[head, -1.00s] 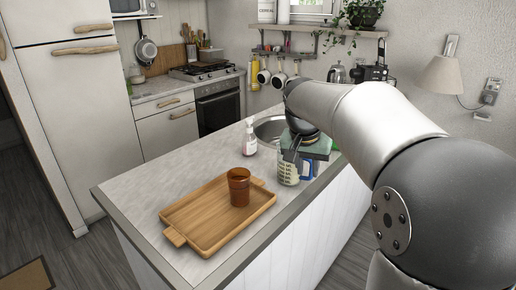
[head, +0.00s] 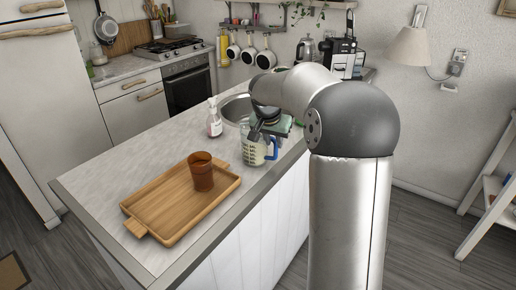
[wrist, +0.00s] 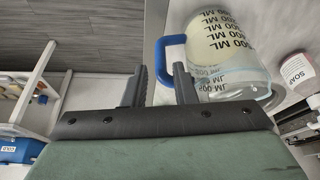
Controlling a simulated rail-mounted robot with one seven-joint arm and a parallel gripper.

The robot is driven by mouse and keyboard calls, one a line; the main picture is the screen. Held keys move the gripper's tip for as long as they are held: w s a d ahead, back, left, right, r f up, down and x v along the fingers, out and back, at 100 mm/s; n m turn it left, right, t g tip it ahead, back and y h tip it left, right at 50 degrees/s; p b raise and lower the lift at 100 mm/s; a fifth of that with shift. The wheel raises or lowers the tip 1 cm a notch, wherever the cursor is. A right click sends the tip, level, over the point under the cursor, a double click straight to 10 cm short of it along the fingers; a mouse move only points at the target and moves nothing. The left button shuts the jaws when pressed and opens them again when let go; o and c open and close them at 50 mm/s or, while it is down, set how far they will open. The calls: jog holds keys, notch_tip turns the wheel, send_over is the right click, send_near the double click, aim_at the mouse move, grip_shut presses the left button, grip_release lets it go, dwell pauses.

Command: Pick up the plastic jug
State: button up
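The plastic jug (head: 250,153) is clear with dark measuring marks and a blue handle. It stands on the island counter near its right edge, beside the sink. My gripper (head: 259,133) is low over the jug in the head view and hides part of its top. In the wrist view, the jug (wrist: 224,50) is at the upper right, with its blue handle (wrist: 163,58) just ahead of the gap between the fingers. My gripper (wrist: 157,72) is open there, with nothing between its fingers. I cannot tell whether a fingertip touches the handle.
A soap bottle (head: 214,122) stands left of the jug, near the sink (head: 232,108). A wooden tray (head: 160,212) holds an amber cup (head: 201,172) nearer me. The counter left of the tray is clear. A white shelf (head: 492,205) stands at the far right.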

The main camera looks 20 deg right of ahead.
aim_at(275, 147)
jog(key=x, duration=0.6)
jog(key=shift+p, duration=0.35)
grip_shut()
jog(key=shift+r, duration=0.1)
jog(key=shift+r, duration=0.25)
